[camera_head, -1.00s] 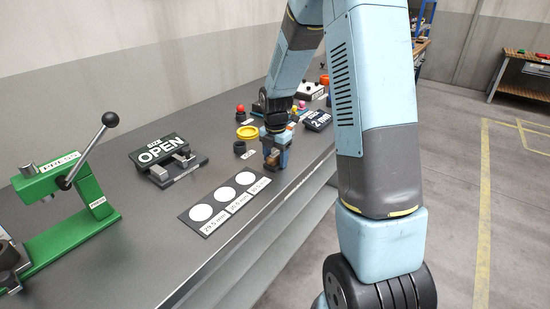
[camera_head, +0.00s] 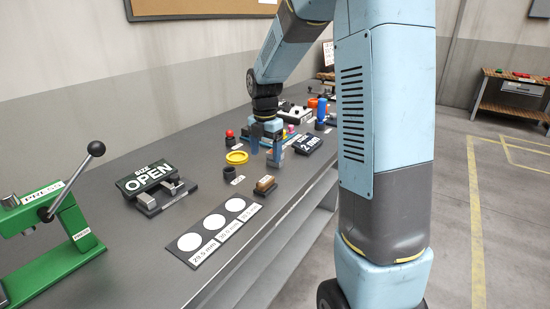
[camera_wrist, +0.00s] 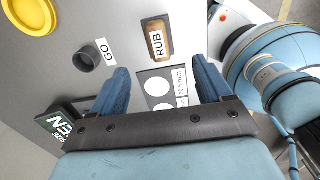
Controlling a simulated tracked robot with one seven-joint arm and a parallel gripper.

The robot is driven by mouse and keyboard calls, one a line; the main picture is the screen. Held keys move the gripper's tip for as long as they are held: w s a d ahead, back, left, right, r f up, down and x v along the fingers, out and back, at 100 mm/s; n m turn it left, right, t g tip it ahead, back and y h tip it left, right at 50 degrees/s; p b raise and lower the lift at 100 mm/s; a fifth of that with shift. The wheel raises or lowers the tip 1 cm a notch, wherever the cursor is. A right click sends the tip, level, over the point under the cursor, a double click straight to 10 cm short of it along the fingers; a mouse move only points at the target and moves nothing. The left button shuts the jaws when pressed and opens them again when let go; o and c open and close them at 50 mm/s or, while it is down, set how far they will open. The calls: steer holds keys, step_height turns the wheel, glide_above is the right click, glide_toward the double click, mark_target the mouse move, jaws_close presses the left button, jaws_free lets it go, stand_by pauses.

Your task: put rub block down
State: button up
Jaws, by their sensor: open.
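The rub block (camera_head: 265,184), with a brown wooden top and dark sides, stands on the grey bench just behind the white-circle size card (camera_head: 218,229). In the wrist view, the rub block (camera_wrist: 157,40) shows a "RUB" label and lies beyond my fingertips. My gripper (camera_head: 266,150) is open and empty, with blue fingers, raised above the bench and behind the block. In the wrist view, my gripper (camera_wrist: 160,75) has a wide gap between its fingers, with part of the size card (camera_wrist: 160,88) showing through it.
A dark ring marked "GO" (camera_wrist: 88,56) and a yellow ring (camera_head: 237,157) lie left of the block. The "OPEN" sign (camera_head: 150,178), a gauge (camera_head: 165,195) and a green press (camera_head: 55,240) stand further left. A "2 mm" sign (camera_head: 309,143) stands behind, near the bench edge.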

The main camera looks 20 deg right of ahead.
steer(key=s+r+m+t, duration=0.3)
steer(key=s+r+m, duration=0.9)
steer(key=s+m, duration=0.15)
steer(key=s+r+m+t, duration=0.2)
steer(key=s+m, duration=0.9)
steer(key=s, duration=0.3)
steer(key=shift+s+a+t, duration=0.15)
steer(key=shift+s+t, duration=0.15)
steer(key=shift+s, duration=0.05)
steer(key=shift+r+m, duration=0.1)
steer(key=shift+m, duration=0.15)
steer(key=shift+c, duration=0.3)
